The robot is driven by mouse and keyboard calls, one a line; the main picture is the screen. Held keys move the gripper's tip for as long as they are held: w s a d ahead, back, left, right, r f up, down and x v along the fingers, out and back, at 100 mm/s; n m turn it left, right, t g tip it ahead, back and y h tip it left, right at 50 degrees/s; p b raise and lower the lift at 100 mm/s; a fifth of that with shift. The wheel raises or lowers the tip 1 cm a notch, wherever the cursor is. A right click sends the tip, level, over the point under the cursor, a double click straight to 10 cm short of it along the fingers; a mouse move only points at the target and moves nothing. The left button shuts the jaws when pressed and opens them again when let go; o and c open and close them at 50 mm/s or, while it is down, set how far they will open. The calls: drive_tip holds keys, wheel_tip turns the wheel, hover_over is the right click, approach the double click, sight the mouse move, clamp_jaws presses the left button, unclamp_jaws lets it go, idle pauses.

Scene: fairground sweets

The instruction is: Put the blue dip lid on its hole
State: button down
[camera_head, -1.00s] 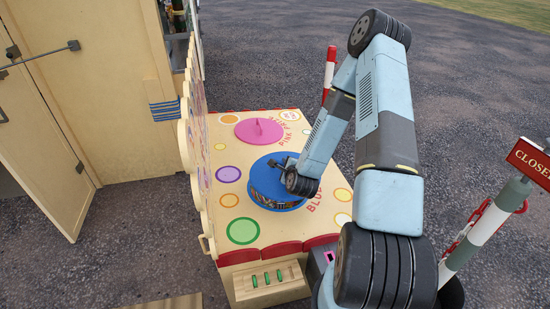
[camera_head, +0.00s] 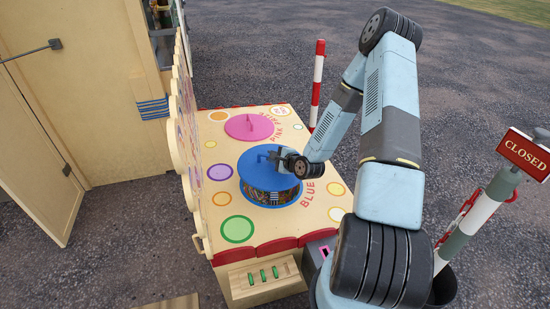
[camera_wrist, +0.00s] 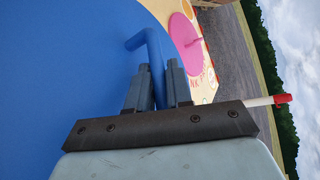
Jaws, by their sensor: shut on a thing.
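The blue dip lid (camera_head: 262,180) is a flat round disc with a bent bar handle. It hangs over its blue-rimmed hole (camera_head: 276,206) in the cream counter, covering the back part. The hole's front part shows below the lid, with patterned contents inside. The lid appears apart from the rim; the exact height of the gap is hard to tell. My gripper (camera_head: 279,158) is shut on the lid's handle. In the wrist view the lid (camera_wrist: 60,70) fills the left side, and the gripper fingers (camera_wrist: 158,88) pinch the handle (camera_wrist: 152,45).
The pink lid (camera_head: 246,128) lies on the counter behind the blue one. The counter (camera_head: 268,236) has coloured dots and a scalloped board (camera_head: 187,150) along its left side. A red-and-white post (camera_head: 318,80) and a CLOSED sign (camera_head: 525,154) stand to the right.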

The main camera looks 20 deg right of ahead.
sight(299, 182)
drive_tip(key=shift+w+d+f+n+y, duration=0.1)
drive_tip(key=shift+d+f+n+y, duration=0.2)
drive_tip(key=shift+f+n+y, duration=0.15)
wheel_tip(299, 182, down, 8)
drive_tip(key=shift+a, duration=0.3)
idle(0.4)
drive_tip(key=shift+f, duration=0.55)
idle(1.2)
drive_tip(key=c, duration=0.9)
unclamp_jaws()
drive_tip(key=shift+c, duration=0.2)
drive_tip(key=v, duration=1.3)
drive_tip(key=shift+s+d+r, duration=0.25)
drive_tip(key=shift+d, duration=0.05)
drive_tip(key=shift+g, duration=0.3)
